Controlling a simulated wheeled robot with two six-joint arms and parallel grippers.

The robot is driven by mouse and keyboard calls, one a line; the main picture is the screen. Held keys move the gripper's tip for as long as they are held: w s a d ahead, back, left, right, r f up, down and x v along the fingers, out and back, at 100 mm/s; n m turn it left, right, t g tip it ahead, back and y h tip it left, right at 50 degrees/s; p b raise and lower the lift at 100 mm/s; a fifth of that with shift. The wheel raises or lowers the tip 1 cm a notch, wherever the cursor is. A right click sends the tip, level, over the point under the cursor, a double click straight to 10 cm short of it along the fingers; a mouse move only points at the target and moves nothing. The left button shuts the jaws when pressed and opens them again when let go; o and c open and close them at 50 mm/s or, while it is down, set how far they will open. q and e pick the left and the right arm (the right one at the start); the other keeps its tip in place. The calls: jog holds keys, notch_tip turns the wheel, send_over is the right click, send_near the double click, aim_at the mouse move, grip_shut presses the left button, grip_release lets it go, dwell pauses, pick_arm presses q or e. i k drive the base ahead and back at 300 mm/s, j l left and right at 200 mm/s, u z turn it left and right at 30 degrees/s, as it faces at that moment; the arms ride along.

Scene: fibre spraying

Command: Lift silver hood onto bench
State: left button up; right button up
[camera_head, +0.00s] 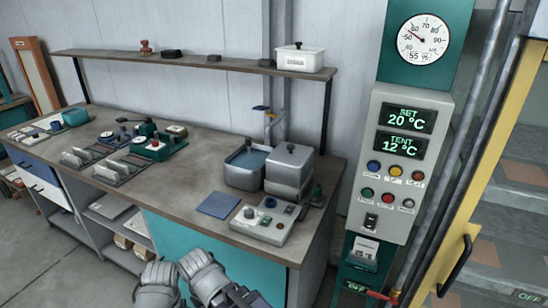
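A silver hood (289,168), a rounded metal box shape with a small dark knob on top, stands on the bench (190,135) at its right end. It stands close beside an open grey basin (245,171) holding bluish liquid. I cannot tell whether the hood covers something or is a closed unit. I cannot make out either of my grippers clearly. Pale grey ribbed, glove-like shapes (203,273) and a dark part beside them show at the bottom edge, cut off by the frame.
A control box (265,223) and blue pad (218,204) lie in front of the basin. Racks and small devices fill the bench's left half. A shelf (215,62) with a white lidded box (299,58) runs above. A control panel (398,165) and yellow-framed cabinet (447,200) stand right.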

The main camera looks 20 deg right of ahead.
aim_at(289, 164)
jog(key=j+z, duration=0.1)
jog(key=z, duration=0.6)
jog(key=i, duration=0.05)
